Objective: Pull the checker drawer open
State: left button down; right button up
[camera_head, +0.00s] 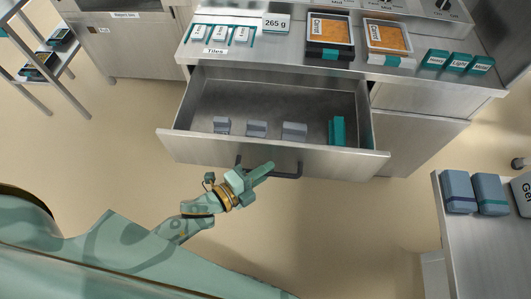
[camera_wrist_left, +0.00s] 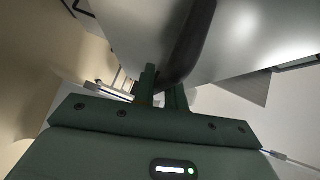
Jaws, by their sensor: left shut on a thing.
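The checker drawer (camera_head: 350,160) stands pulled out from under the steel counter, its inside showing in the head view. Three grey-blue blocks (camera_head: 256,129) and one upright teal block (camera_head: 337,131) stand near its front wall. A dark bar handle (camera_head: 290,175) is on the drawer front. My left gripper (camera_head: 266,170) is at the handle's left part, shut on it. In the left wrist view the dark handle (camera_wrist_left: 190,45) runs up from between the fingers (camera_wrist_left: 165,90). The finger tips are partly hidden. My right gripper is not in view.
On the counter (camera_head: 270,62) above are white tiles (camera_head: 220,33), a 265 g display (camera_head: 276,23), two orange-filled trays (camera_head: 388,37) and teal labelled blocks (camera_head: 459,61). A side table (camera_head: 490,250) with blue packs (camera_head: 458,190) stands at right. Floor before the drawer is clear.

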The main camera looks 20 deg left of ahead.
pick_arm(q)
jog(key=shift+s+d, duration=0.2)
jog(key=shift+s, duration=0.5)
jog(key=c, duration=1.5)
grip_release()
jog(key=shift+o, duration=0.2)
jog(key=p+v, duration=0.3)
jog(key=v, duration=1.3)
jog(key=shift+s+p, duration=0.2)
jog(key=shift+p, duration=0.2)
